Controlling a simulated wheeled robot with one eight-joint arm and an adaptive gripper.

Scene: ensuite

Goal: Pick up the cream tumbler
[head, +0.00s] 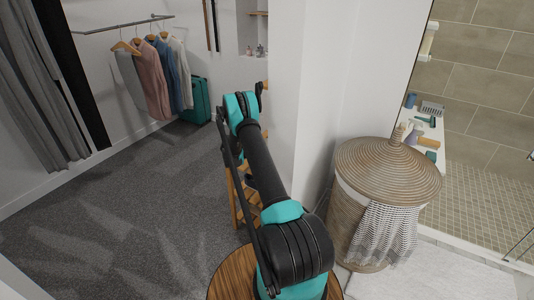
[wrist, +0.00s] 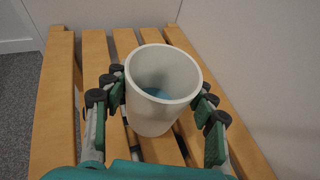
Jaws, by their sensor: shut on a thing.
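The cream tumbler (wrist: 158,112) stands on a slatted wooden surface (wrist: 68,130) in the wrist view, with its open mouth towards the camera. Something blue shows inside it at the bottom. My gripper (wrist: 160,100) has its fingers on the left and right sides of the tumbler, closed against its wall. I cannot tell whether the tumbler is clear of the slats. In the head view my arm reaches away from me and hides the gripper and the tumbler; part of the slatted wooden piece (head: 240,205) shows beside the arm.
A white wall (wrist: 250,50) stands close behind and right of the slats. In the head view a lidded wicker basket (head: 388,172) with a draped cloth (head: 380,235) stands to the right. A clothes rail (head: 125,24) and a green suitcase (head: 197,102) are at the back left. Grey carpet (head: 120,210) lies open on the left.

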